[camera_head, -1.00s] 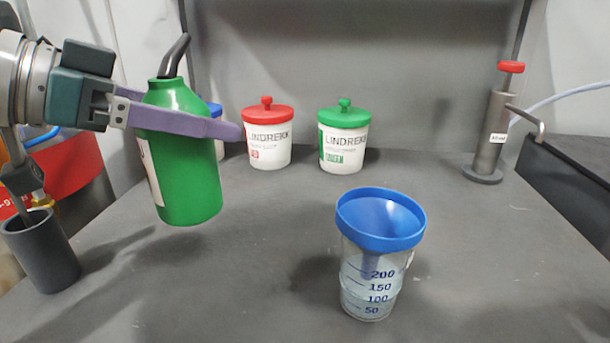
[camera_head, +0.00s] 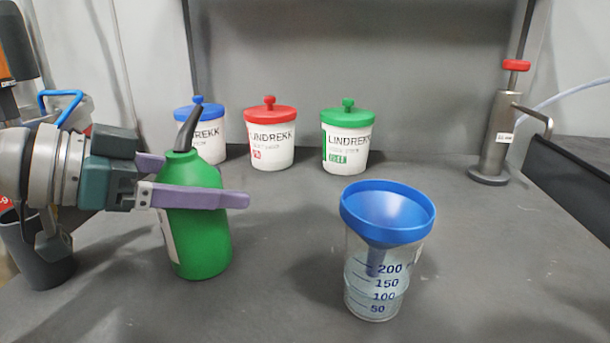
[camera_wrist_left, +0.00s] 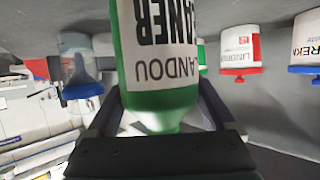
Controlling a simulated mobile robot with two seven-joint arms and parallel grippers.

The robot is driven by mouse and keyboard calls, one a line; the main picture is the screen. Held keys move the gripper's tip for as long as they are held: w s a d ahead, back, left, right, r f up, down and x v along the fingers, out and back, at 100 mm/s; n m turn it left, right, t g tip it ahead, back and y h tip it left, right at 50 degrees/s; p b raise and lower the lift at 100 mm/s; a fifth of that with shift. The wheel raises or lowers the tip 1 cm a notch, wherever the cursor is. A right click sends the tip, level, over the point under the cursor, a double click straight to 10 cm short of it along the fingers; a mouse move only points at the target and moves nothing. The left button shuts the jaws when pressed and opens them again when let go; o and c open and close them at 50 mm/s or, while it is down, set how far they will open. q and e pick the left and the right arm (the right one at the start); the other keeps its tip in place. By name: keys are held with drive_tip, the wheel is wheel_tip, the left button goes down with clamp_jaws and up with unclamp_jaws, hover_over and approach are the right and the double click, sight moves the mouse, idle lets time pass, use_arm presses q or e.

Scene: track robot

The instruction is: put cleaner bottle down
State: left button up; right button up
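The green cleaner bottle (camera_head: 203,245) with a dark bent spout is upright at the left of the worktop. Its base appears at worktop level, though I cannot tell if it bears its full weight there. My left gripper (camera_head: 200,190) has its purple fingers on both sides of the bottle's upper body and appears shut on it. In the left wrist view the bottle (camera_wrist_left: 158,60) shows upside down between the fingers, its label towards the camera. My right gripper is not in view.
A measuring cup (camera_head: 375,285) with a blue funnel (camera_head: 388,212) stands right of the bottle. Jars with blue (camera_head: 208,145), red (camera_head: 270,150) and green (camera_head: 347,155) lids stand behind. A dark cylindrical holder (camera_head: 40,265) is at left, a metal pump (camera_head: 495,140) at right.

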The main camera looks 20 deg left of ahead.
use_arm(q)
drive_tip(key=shift+o, duration=0.9)
drive_tip(key=shift+r+p, duration=0.3)
drive_tip(key=v, duration=1.2)
